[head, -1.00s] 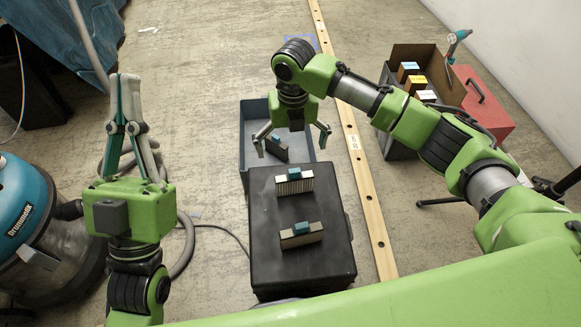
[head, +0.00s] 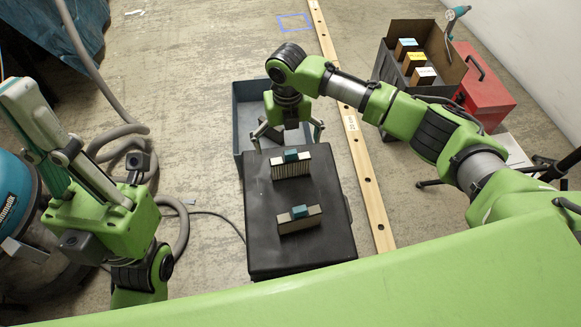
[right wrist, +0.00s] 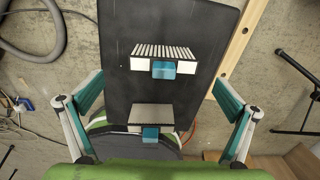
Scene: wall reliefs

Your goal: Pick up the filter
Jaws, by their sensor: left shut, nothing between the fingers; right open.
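One filter (head: 290,165), pleated with a teal block on top, lies on the far half of the black case (head: 262,245). A second filter (head: 300,220) with a teal block lies on the nearer half. My right gripper (head: 287,138) is open and empty above the case's far edge, just behind the far filter. In the right wrist view, the pleated filter (right wrist: 164,53) and the second filter (right wrist: 150,115) both show between its spread fingers (right wrist: 160,80). My left gripper (head: 20,92) is shut and empty, far left of the case.
A blue-grey bin (head: 240,110) stands behind the case, its inside partly hidden by my right gripper. A wooden strip (head: 350,125) runs along the right. A cardboard box (head: 440,45) with small blocks and a red case (head: 485,85) stand at the upper right.

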